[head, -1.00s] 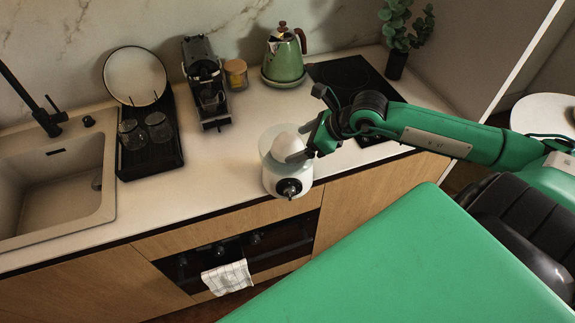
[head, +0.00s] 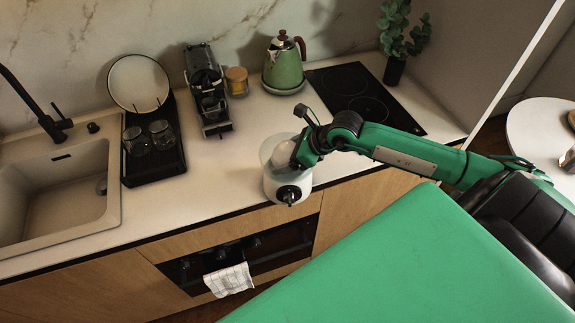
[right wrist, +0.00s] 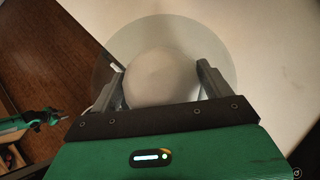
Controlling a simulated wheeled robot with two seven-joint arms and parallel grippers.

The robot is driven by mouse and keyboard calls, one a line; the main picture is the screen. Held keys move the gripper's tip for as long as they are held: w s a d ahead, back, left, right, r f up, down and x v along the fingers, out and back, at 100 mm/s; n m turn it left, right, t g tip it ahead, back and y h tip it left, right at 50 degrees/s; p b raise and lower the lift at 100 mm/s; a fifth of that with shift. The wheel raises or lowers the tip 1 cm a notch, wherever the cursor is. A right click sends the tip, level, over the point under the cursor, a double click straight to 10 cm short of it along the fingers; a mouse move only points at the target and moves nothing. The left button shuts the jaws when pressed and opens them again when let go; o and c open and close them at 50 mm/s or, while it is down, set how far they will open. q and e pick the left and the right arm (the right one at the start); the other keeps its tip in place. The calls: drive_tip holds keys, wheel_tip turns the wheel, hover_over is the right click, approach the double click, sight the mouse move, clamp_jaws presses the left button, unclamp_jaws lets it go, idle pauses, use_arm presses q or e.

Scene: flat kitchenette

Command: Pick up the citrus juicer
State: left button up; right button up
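The citrus juicer (head: 285,187) stands upright near the front edge of the counter. It has a white body, a dark knob on its front, a clear round bowl and a pale dome on top. My right gripper (head: 295,157) is at the top of the juicer, coming in from the right. In the right wrist view, its two fingers (right wrist: 163,78) are apart, one on each side of the dome (right wrist: 162,80), inside the outline of the clear bowl (right wrist: 165,30). I cannot tell whether they touch the dome.
A coffee machine (head: 208,90), a lidded jar (head: 237,80) and a green kettle (head: 284,66) stand behind. A dark cooktop (head: 340,80) lies to the right. A black rack (head: 150,172) with glasses and the sink (head: 60,195) are to the left. Clear counter lies left of the juicer.

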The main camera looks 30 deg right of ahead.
drive_tip(key=c, duration=0.7)
drive_tip(key=shift+w+r, duration=0.15)
drive_tip(key=shift+c, duration=0.5)
drive_tip(key=shift+r, duration=0.1)
